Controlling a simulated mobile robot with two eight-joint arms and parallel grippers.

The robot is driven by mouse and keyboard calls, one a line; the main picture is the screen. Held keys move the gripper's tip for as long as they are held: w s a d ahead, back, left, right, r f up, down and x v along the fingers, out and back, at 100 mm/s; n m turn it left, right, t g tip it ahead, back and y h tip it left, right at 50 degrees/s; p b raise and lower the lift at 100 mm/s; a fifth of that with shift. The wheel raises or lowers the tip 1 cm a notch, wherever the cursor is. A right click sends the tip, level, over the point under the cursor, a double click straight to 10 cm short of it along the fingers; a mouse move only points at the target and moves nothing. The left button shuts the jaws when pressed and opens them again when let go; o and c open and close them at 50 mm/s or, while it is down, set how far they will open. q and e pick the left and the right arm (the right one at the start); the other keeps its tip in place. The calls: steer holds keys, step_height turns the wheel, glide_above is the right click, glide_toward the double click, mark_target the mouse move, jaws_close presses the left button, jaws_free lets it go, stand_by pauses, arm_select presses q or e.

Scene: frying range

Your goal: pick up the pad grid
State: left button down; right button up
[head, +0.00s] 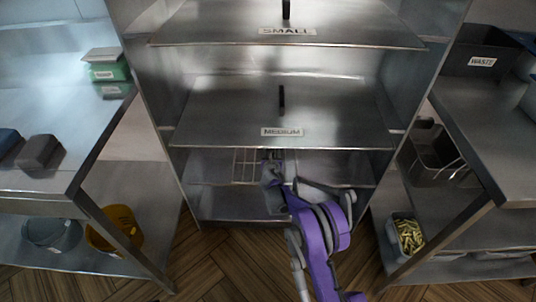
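The pad grid (245,163) appears as a pale wire grid on the shelf below the one labelled MEDIUM, left of centre. Its right part is hidden behind my gripper. My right gripper (273,164), on the purple arm coming up from the bottom right of centre, is at the right side of the grid. Its fingertips are small and partly covered by the shelf edge and wrist, so I cannot tell whether they touch or grip the grid. My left gripper is out of view.
Shelves labelled SMALL (340,29) and MEDIUM (335,118) are above the grid. Metal tables stand left and right (495,140). A yellow bucket (115,228) is low left, a tub of fries (408,236) low right. A waste bin (478,62) is upper right.

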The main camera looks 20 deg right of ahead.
steer(key=shift+b+x, duration=0.3)
steer(key=shift+x, duration=1.3)
jaws_close()
